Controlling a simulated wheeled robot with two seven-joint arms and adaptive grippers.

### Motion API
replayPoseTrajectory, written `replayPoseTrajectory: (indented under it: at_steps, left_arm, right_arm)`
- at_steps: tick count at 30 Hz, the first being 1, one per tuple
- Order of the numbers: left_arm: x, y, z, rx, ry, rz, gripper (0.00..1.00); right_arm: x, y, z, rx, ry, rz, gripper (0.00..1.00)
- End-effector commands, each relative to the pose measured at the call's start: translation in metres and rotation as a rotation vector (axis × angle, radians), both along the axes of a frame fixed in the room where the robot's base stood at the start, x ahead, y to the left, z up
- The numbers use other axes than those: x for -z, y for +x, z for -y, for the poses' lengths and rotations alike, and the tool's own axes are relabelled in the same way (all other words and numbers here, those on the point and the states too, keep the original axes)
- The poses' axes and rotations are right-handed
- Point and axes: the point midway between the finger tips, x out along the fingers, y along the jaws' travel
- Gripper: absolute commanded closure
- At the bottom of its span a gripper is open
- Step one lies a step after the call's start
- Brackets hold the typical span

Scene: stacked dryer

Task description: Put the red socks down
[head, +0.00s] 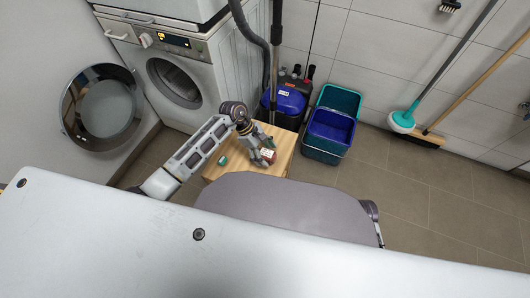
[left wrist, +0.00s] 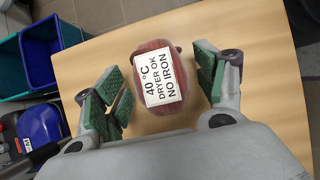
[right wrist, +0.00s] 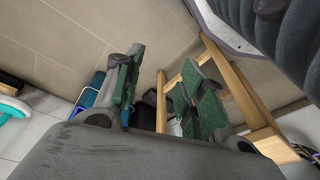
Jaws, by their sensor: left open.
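The red socks (left wrist: 147,112) are a rounded red bundle with a white label reading "40 °C DRYER OK NO IRON". They appear to rest on the light wooden table (left wrist: 255,30). In the head view the red socks (head: 267,154) show at the gripper's fingers. My left gripper (left wrist: 163,80) is open, with one finger on each side of the socks and a visible gap to both. In the head view my left gripper (head: 262,150) is over the table. My right gripper (right wrist: 163,65) is open and empty in the right wrist view, away from the socks.
A small green item (head: 222,160) lies on the table left of the gripper. A washer (head: 180,85) with its round door (head: 102,107) open stands at the left. A blue vacuum (head: 288,100) and teal-and-blue buckets (head: 330,130) stand behind.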

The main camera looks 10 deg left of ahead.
Motion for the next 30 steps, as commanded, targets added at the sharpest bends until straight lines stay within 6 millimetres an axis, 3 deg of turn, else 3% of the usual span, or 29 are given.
replayPoseTrajectory:
  at_steps: [30]
  left_arm:
    - [-0.099, 0.011, -0.056, 0.000, 0.001, 0.002, 0.29]
  right_arm:
    - [0.027, -0.010, 0.007, 0.003, -0.024, -0.054, 0.60]
